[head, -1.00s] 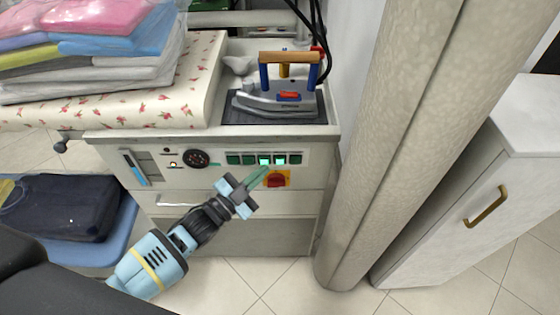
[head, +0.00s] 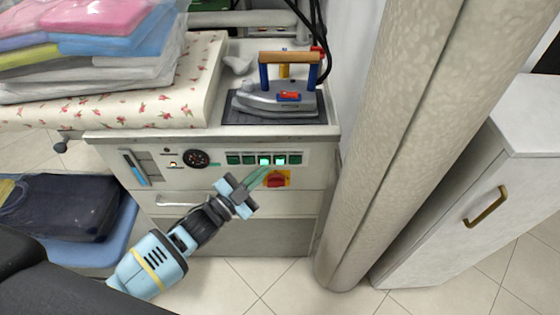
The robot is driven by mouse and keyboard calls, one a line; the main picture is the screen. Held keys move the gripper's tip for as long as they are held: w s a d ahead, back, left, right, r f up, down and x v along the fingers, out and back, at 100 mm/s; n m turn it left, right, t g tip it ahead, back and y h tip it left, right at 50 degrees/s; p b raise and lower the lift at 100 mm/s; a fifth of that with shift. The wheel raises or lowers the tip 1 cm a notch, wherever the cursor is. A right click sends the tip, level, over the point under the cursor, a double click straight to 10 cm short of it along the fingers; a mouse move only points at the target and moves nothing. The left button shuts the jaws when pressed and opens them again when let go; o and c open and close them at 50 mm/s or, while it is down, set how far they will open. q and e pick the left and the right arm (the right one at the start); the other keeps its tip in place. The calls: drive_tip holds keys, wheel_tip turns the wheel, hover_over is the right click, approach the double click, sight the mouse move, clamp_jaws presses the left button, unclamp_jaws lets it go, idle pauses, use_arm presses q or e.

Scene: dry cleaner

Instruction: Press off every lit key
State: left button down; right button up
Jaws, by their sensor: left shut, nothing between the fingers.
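A row of several green keys sits on the front panel of the ironing station. The middle key (head: 265,160) glows bright and looks lit. The keys to its left (head: 241,160) and right (head: 288,160) look darker green. My left gripper (head: 264,171) is shut and empty, its slim fingers pointing up and right. Its tips are just below the middle key; whether they touch the panel I cannot tell. My right gripper is not in view.
A red knob on a yellow plate (head: 277,180) is just right of the fingers. A black dial (head: 196,158) is left of the keys. An iron (head: 277,100) stands above on a dark pad. A thick column (head: 385,150) stands close on the right.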

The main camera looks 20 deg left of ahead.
use_arm(q)
drive_tip(key=shift+w, duration=0.1)
idle(0.5)
drive_tip(key=shift+w+a, duration=0.15)
drive_tip(key=shift+w, duration=0.2)
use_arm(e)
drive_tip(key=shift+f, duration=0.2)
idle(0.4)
use_arm(q)
drive_tip(key=shift+s, duration=0.45)
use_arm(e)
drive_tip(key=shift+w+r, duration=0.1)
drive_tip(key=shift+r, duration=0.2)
